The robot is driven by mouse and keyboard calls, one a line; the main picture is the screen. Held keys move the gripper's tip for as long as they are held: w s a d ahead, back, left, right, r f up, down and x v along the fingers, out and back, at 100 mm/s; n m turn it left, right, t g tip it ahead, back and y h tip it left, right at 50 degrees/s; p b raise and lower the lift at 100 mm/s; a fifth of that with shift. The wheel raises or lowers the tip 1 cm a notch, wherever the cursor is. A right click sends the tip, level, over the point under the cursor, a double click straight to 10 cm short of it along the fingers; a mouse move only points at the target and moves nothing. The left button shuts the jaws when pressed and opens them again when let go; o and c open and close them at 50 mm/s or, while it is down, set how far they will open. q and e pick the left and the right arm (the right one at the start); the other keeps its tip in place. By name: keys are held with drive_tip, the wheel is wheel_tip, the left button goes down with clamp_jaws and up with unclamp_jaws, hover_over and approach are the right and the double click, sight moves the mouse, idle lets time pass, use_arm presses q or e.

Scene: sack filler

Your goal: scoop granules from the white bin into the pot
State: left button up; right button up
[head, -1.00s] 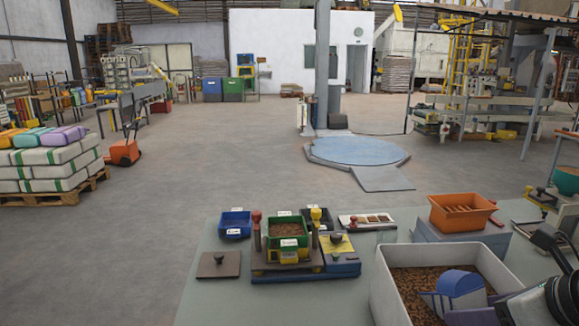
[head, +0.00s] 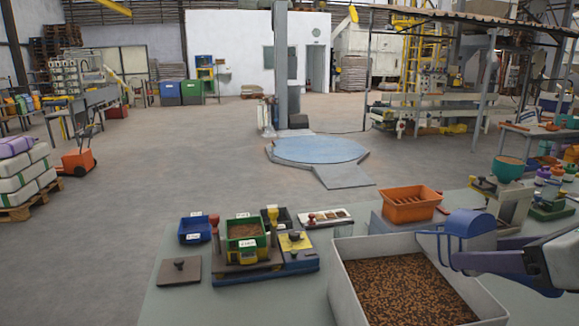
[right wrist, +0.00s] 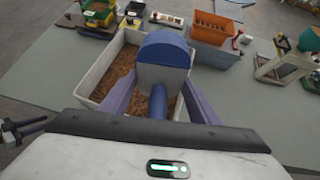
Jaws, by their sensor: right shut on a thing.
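The white bin (head: 345,284) stands at the front right of the table, with brown granules (head: 410,284) in it. My right gripper (head: 492,262) is shut on the handle of a blue and grey scoop (head: 468,224), held above the bin's right side. In the right wrist view the scoop (right wrist: 163,60) sits between the purple fingers, over the bin (right wrist: 103,82); what it holds is hidden. A teal pot (head: 508,170) with something brown inside stands on a pale stand behind and right of the bin. A dark part at the wrist view's left edge may be my left gripper (right wrist: 22,130).
An orange tray (head: 410,205) on a grey-blue box stands behind the bin, near the scoop. A green box (head: 244,232) in a fixture, a blue tray (head: 194,230) and a brown plate (head: 179,271) are at left. The table's front left is clear.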

drive_tip(key=shift+s+a, duration=0.1)
drive_tip(key=shift+a, duration=0.1)
drive_tip(key=s+a+f+m+h, duration=0.1)
drive_tip(key=s+a, duration=0.2)
drive_tip(key=a, duration=0.7)
drive_tip(key=s+a+f, duration=0.1)
drive_tip(key=s+a, duration=0.2)
drive_tip(key=a, duration=0.6)
drive_tip(key=s+a+f+m+h, duration=0.1)
drive_tip(key=s+a, duration=0.2)
drive_tip(key=a, duration=0.7)
drive_tip(key=w+d+m+h, duration=0.2)
drive_tip(key=d+m+h, duration=0.3)
drive_tip(key=d, duration=0.1)
drive_tip(key=shift+w+d+f+m, duration=0.2)
drive_tip(key=shift+d+f+m, duration=0.1)
drive_tip(key=shift+d+f, duration=0.1)
drive_tip(key=shift+a, duration=0.1)
